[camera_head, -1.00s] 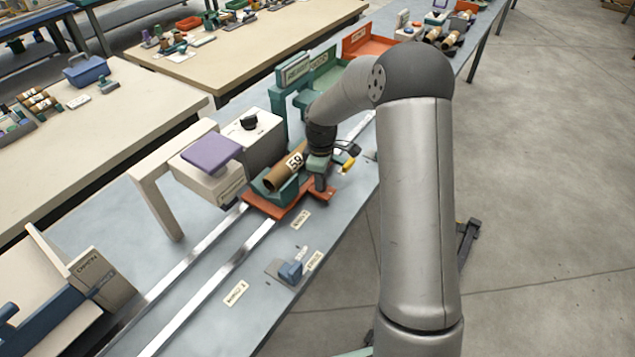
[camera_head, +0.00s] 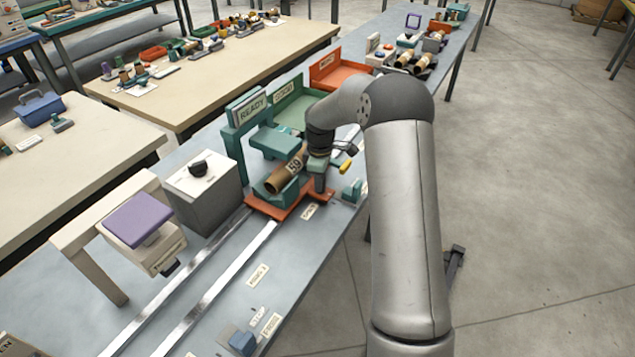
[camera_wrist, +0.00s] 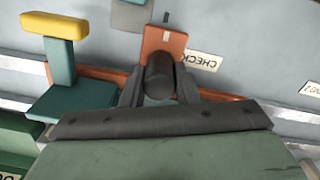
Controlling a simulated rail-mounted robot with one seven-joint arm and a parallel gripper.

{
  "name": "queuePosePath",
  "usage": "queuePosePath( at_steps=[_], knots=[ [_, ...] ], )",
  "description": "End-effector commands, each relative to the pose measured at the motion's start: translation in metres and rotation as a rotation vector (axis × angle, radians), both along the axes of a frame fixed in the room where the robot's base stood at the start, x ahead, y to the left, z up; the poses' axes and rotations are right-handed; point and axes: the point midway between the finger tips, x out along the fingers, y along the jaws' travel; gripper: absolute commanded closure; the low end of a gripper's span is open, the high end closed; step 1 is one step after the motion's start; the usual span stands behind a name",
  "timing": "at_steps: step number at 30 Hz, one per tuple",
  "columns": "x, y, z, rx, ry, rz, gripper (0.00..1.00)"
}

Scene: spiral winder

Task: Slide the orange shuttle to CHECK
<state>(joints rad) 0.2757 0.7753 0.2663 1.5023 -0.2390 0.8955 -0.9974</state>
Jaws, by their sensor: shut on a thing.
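The orange shuttle (camera_head: 268,208) sits on the two metal rails and carries a brown tube (camera_head: 284,172) marked 59 in a teal cradle. My gripper (camera_head: 320,185) is at its front right side. In the wrist view my gripper (camera_wrist: 160,85) is shut on a dark upright knob of the shuttle. The shuttle's far side is partly hidden.
A teal READY frame (camera_head: 240,130) stands behind the shuttle. A grey box with a black knob (camera_head: 202,190) and a purple-topped unit (camera_head: 139,217) stand at left. A yellow-topped teal post (camera_wrist: 60,60) is beside my gripper. The rails toward the lower left are clear.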

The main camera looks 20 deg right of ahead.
Motion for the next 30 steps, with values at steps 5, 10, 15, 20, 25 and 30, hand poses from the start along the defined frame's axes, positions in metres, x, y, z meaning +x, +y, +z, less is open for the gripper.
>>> queuePosePath(
  at_steps=[5,10,15,20,25,30],
  knots=[
    [0.002,0.001,0.001,0.003,-0.003,0.0,1.0],
    [0.002,0.001,0.001,0.003,-0.003,0.0,1.0],
    [0.002,0.001,0.001,0.003,-0.003,0.001,0.53],
    [0.002,0.0,0.0,0.002,-0.001,0.001,0.51],
    [0.002,0.0,0.002,0.001,0.0,0.0,0.51],
    [0.002,-0.001,0.02,0.0,-0.004,0.0,0.51]
  ],
)
